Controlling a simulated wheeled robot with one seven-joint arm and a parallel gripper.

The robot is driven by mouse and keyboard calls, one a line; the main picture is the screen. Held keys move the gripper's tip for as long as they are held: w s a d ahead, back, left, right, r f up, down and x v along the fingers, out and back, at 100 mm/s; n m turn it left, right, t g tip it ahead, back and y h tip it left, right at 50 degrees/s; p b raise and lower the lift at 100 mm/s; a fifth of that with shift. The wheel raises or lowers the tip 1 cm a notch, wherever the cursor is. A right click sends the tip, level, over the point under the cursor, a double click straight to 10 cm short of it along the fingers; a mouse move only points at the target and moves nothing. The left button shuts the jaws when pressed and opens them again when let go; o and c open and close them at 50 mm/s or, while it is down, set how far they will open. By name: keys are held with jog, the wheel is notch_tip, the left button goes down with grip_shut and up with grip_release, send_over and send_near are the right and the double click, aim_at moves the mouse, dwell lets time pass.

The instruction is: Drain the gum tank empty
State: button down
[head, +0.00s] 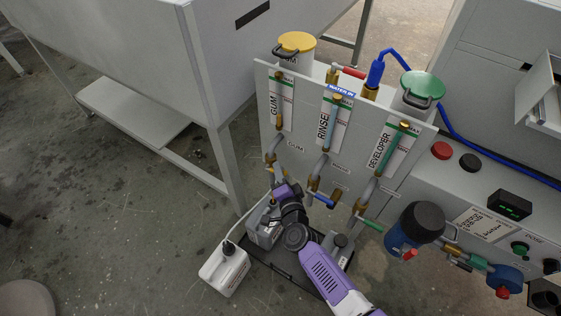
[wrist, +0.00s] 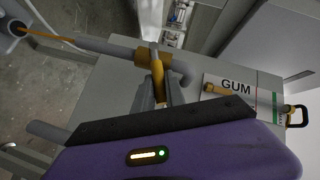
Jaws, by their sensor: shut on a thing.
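The gum tank (head: 297,58) has a yellow lid and stands behind the grey panel at its left end. The panel's GUM label and sight tube (wrist: 238,92) show at the right of the wrist view. My gripper (wrist: 158,92) is shut on the yellow valve lever (wrist: 156,66) at the gum drain pipe (wrist: 110,49). A thin orange-yellow stream (wrist: 48,36) runs from the pipe end towards a round opening (wrist: 16,28). In the head view my gripper (head: 277,190) is low at the gum pipe, and its fingertips are mostly hidden. The tank's inside is hidden.
A grey can (head: 260,235) stands in a black tray below the pipes. Floor at left is clear.

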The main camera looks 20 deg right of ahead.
jog(key=shift+w+a+r+n+g+p, duration=0.15)
jog(key=shift+r+n+g+p, duration=0.3)
jog(key=shift+p, duration=1.7)
jog(key=shift+w+a+r+n+g+p, duration=0.15)
jog(key=shift+r+n+g+p, duration=0.3)
jog(key=shift+p, duration=1.65)
jog(key=g+p, duration=0.1)
jog(key=p, duration=0.2)
jog(key=shift+w+a+r, duration=0.1)
jog(key=shift+w+r, duration=0.05)
jog(key=shift+w, duration=0.05)
jog(key=shift+w+n+h+p, duration=0.1)
jog(key=shift+n+h+p, duration=0.25)
jog(key=shift+p, duration=0.3)
jog(key=c, duration=1.4)
grip_release()
jog(key=shift+p+v, duration=2.75)
jog(key=shift+v, duration=1.15)
